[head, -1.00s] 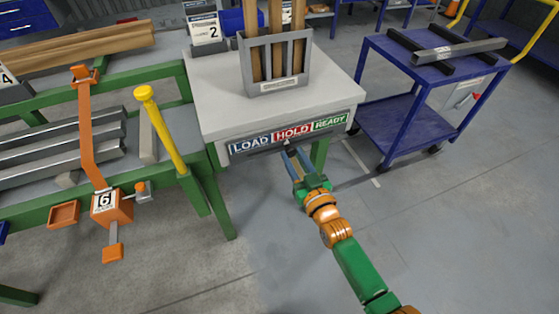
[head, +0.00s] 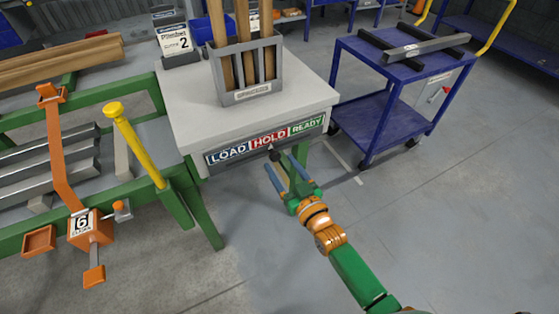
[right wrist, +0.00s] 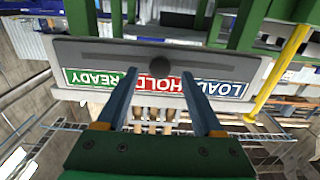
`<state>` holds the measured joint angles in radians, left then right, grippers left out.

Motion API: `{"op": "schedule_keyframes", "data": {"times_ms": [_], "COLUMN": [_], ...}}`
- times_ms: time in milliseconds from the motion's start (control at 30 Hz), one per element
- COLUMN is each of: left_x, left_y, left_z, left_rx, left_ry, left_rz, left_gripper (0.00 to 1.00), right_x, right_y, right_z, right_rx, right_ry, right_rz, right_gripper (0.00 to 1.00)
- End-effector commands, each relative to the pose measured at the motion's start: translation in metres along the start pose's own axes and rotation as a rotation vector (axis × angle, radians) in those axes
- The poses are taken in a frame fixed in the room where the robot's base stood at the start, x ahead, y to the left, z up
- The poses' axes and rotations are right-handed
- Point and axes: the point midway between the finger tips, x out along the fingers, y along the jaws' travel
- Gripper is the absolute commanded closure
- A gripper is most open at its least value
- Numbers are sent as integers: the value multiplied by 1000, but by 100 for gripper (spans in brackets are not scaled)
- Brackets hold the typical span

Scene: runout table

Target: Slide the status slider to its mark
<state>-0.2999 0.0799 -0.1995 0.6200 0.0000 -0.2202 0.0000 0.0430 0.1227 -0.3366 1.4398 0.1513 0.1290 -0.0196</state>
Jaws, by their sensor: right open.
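The status strip runs along the front edge of the grey-white table and has LOAD (head: 227,154), HOLD (head: 269,142) and READY (head: 308,126) panels. The slider's dark round knob (head: 275,155) stands out below the HOLD panel. In the right wrist view, which is upside down, the knob (right wrist: 160,66) is in line with HOLD (right wrist: 155,84). My right gripper (head: 279,161) is open in front of the strip. In the right wrist view its fingertips (right wrist: 160,75) lie either side of the knob, with gaps showing. I cannot tell whether the tips reach past it. My left gripper is out of view.
A grey rack (head: 248,75) with wooden pieces stands on the table. At left are a green bench with metal bars, a yellow post (head: 135,145) and an orange fixture (head: 85,228). A blue cart (head: 400,80) stands at right. The floor in front is clear.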

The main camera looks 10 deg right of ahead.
Motion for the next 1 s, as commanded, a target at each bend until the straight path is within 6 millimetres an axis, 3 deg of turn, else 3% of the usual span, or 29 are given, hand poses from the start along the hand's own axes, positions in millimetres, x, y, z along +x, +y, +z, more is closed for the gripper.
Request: {"op": "schedule_keyframes", "data": {"times_ms": [100,233,733,767,867,967,1000], "left_x": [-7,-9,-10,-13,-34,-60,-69], "left_y": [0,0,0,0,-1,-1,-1], "left_z": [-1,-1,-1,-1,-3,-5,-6], "left_rx": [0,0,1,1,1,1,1], "left_ry": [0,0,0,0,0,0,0], "left_rz": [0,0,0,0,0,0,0], "left_gripper": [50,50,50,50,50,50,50], "right_x": [-27,-47,-53,-54,-75,-136,-169], "right_y": [0,0,1,2,9,13,12], "right_z": [-2,0,3,9,60,139,168], "right_rx": [0,0,-1,-1,-2,5,11], "right_ry": [-4,-3,-15,-41,-245,-581,-717], "right_rz": [0,0,3,6,34,69,80], "right_gripper": [31,31,31,31,31,31,31]}}
